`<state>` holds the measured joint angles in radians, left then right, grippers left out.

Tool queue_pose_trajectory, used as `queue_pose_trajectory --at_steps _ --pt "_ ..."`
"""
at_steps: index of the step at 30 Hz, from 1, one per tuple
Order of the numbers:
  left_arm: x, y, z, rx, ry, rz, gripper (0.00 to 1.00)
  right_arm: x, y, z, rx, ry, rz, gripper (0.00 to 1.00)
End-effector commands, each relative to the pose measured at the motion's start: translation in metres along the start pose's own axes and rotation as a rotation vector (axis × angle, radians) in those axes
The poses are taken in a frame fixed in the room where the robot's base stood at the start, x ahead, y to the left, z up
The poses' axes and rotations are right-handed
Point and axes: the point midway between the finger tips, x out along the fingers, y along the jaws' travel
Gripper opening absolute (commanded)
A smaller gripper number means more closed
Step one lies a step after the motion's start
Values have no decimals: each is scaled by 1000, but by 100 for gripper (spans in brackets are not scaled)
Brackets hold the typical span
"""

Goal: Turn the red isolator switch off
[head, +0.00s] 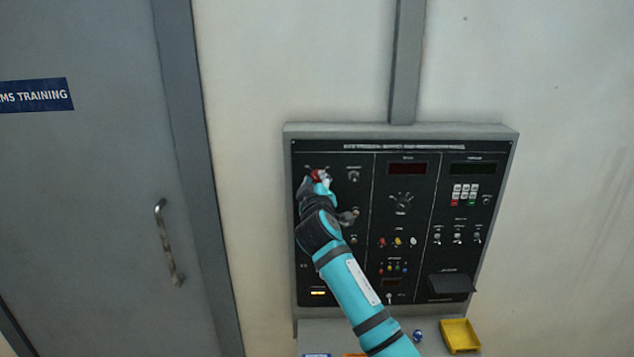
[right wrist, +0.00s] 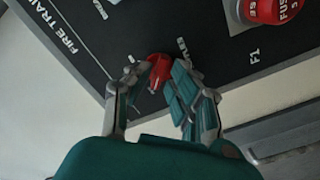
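The red isolator switch (head: 318,175) is at the upper left of the black panel (head: 364,270) in the head view, partly hidden by my right gripper (head: 313,185). In the right wrist view a red handle (right wrist: 159,72) sits between the two fingertips of my right gripper (right wrist: 162,76). The fingers are drawn in close on both sides and look shut on it. Its exact turn angle cannot be read. My left gripper is not in view.
A larger red round part (right wrist: 270,8) on a pale plate is close by in the right wrist view. Other knobs (head: 403,203) and a keypad (head: 465,193) are to the right. A yellow tray (head: 460,335) is below. A grey door (head: 90,200) is at left.

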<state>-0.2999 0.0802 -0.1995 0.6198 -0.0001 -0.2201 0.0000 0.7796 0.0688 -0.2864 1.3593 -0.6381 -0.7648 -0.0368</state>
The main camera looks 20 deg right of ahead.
Motion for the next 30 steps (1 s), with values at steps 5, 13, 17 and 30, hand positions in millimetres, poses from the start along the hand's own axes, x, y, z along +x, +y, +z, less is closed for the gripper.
queue_pose_trajectory --at_steps 5,13,17,30 --pt "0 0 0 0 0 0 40 0 1 -1 1 1 1 32" --pt "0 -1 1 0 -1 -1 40 -6 0 -1 2 3 1 32" --pt "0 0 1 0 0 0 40 -22 0 -1 3 4 1 32" --pt "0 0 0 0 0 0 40 -104 0 -1 2 3 0 32"
